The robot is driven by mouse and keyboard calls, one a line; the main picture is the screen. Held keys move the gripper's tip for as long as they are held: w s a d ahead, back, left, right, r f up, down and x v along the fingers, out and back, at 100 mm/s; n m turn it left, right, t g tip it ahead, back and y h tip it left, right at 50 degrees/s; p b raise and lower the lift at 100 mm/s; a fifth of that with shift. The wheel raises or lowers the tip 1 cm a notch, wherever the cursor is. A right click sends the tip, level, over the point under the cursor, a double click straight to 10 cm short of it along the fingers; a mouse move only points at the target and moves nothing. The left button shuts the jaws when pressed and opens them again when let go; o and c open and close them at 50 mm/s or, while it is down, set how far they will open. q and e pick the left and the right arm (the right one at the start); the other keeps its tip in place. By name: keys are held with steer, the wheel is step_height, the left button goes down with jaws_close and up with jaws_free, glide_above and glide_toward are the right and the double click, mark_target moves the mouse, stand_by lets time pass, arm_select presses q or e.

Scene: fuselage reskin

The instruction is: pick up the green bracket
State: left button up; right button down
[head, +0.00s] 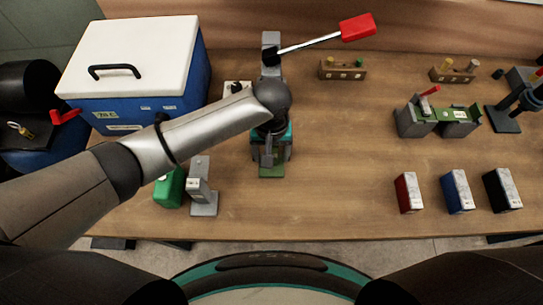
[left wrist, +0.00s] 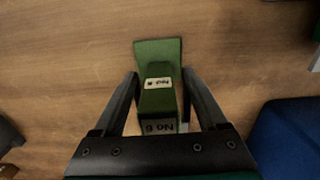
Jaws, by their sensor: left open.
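In the left wrist view the green bracket (left wrist: 158,52) shows a flat plate and a raised block with a white label. The fingers of my left gripper (left wrist: 159,76) are open, one on each side of the raised block. I cannot tell whether either finger touches it. The wrist partly hides the bracket's near end. My right gripper is not in view.
A blue cooler with a white lid (head: 135,60) stands at the left. A green container (head: 169,188) and a grey stand (head: 203,190) are left of the bracket. A red-handled tool (head: 357,27) is behind. Red, blue and black boxes (head: 457,191) stand at right. The table between is clear.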

arm_select(q)
steer(key=shift+f, duration=0.55)
jaws_close()
stand_by(0.5)
